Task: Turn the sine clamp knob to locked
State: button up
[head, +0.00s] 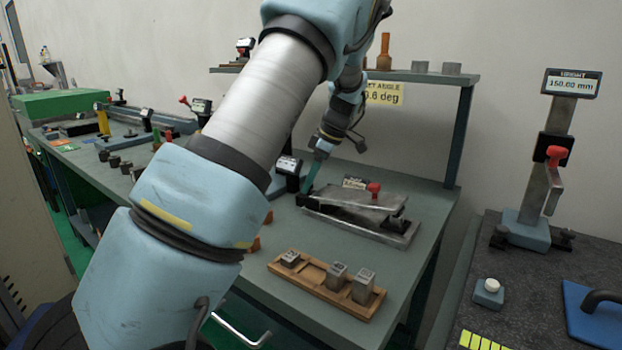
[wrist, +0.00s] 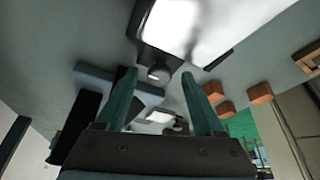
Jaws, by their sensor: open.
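The tilted grey sine plate (head: 352,207) sits on the bench in the head view. A red knob (head: 374,188) stands at its right part and looks like the clamp knob; its locked or unlocked state cannot be read. My gripper (head: 310,176) is left of the plate, close to a small display unit (head: 289,165), and apart from the red knob. In the wrist view my gripper (wrist: 162,95) is open, with two teal fingers and nothing held. A dark part with a round grey end (wrist: 159,74) appears beyond and between the fingertips; I cannot tell what it is.
A wooden tray (head: 310,288) with several steel blocks lies in front of the plate. Orange blocks (wrist: 260,93) show right of the fingers. A shelf (head: 430,77) runs behind the bench. A height gauge (head: 545,175) stands on the right table. Bench right of the tray is clear.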

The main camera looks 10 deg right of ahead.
grip_shut()
dwell(0.4)
jog(key=shift+m, duration=0.3)
jog(key=m+b, duration=0.1)
jog(key=m, duration=0.1)
jog(key=m+t+b, duration=0.1)
jog(key=shift+s+a+m+t+h, duration=0.1)
jog(key=shift+s+m+t+h, duration=0.05)
jog(key=shift+m+t+h, duration=0.2)
jog(key=m+h+b, duration=0.1)
jog(key=m, duration=0.1)
jog(key=m+b, duration=0.1)
jog(key=m, duration=0.1)
jog(key=shift+a+m+t+h, duration=0.15)
jog(key=shift+m+t+h, duration=0.1)
jog(key=shift+t+h, duration=0.1)
jog(key=m, duration=0.1)
jog(key=m+h, duration=0.1)
jog(key=m, duration=0.1)
jog(key=m+h, duration=0.1)
jog(key=m, duration=0.1)
jog(key=shift+a, duration=0.25)
jog(key=shift+a+m+h, duration=0.1)
jog(key=shift+m+h, duration=0.6)
jog(key=shift+m, duration=1.3)
